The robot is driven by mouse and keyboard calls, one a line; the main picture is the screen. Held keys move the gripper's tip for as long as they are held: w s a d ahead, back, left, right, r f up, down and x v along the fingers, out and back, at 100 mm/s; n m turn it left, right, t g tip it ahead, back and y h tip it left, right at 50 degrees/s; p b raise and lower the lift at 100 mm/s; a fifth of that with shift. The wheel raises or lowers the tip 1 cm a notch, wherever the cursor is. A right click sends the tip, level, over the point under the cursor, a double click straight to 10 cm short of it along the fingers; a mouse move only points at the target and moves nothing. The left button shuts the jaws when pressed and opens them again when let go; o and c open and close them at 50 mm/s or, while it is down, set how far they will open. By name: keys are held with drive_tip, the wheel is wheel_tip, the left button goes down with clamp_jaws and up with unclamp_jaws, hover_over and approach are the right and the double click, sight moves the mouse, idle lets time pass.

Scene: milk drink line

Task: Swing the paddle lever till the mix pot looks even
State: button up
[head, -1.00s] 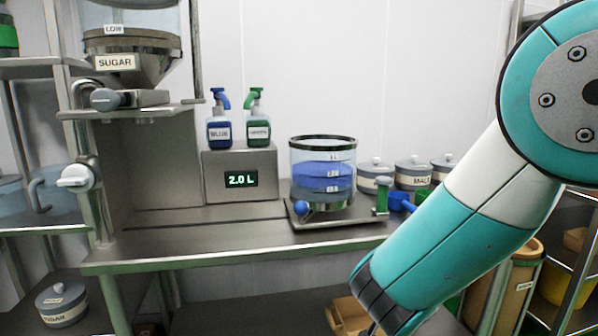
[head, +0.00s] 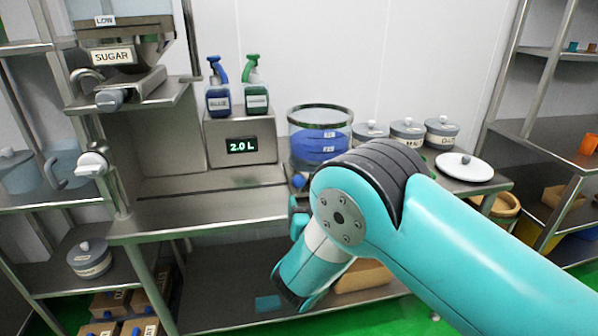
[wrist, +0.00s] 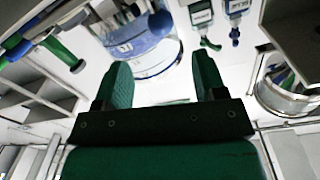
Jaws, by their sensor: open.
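The mix pot (head: 318,117) is a clear cylinder with a dark rim on the counter scale, its lower part partly hidden by my arm in the head view. Its contents are blue, with label marks on the wall; I cannot tell whether the mix is even. A blue ball knob (head: 298,181) shows at the pot's lower left, perhaps the lever's end. In the wrist view the scene is inverted, and the pot (wrist: 140,50) lies beyond my gripper (wrist: 162,76). My gripper is open and empty, its green fingers apart. A green handle (wrist: 62,52) shows to the left.
A box reading 2.0 L (head: 240,145) carries blue (head: 218,100) and green (head: 256,98) spray bottles. Lidded canisters (head: 408,132) and a white lid (head: 464,167) stand right of the pot. The sugar hopper (head: 122,48) is at left. The counter (head: 205,212) is clear in front.

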sight(300, 186)
drive_tip(key=p+x, duration=0.2)
drive_tip(key=x, duration=0.8)
drive_tip(key=shift+w+a, duration=0.1)
drive_tip(key=shift+w, duration=0.25)
drive_tip(key=shift+c, duration=0.2)
clamp_jaws()
drive_tip(key=shift+f, duration=0.1)
